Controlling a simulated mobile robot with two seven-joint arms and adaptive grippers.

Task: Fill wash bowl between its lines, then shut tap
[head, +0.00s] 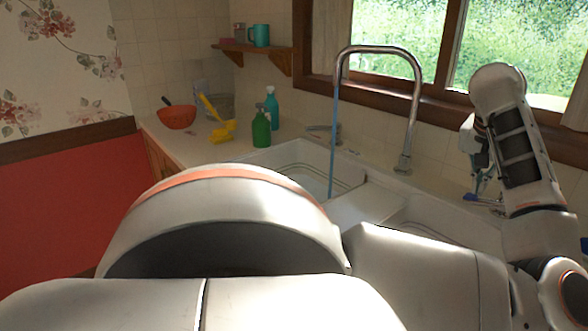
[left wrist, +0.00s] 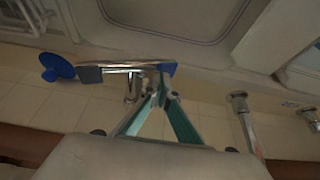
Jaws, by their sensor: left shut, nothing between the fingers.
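The tall chrome spout (head: 413,110) runs a thin blue stream of water (head: 333,140) down into the left part of the white sink (head: 260,158). Pale walls with thin lines show there, but I cannot tell the wash bowl's edge from the basin's. My own arm hides its near part and the water level. The tap lever (left wrist: 125,68), chrome with blue parts, lies right of the spout; it also shows in the head view (head: 485,199). My left gripper (left wrist: 162,92) is shut and empty, its tips close to the lever; contact is unclear. My right gripper is out of view.
A green bottle (head: 261,130), a teal spray bottle (head: 271,107), a yellow object (head: 222,130) and an orange bowl (head: 176,117) stand on the left counter. A white rack (left wrist: 38,15) shows in the wrist view. The window wall stands close behind the spout.

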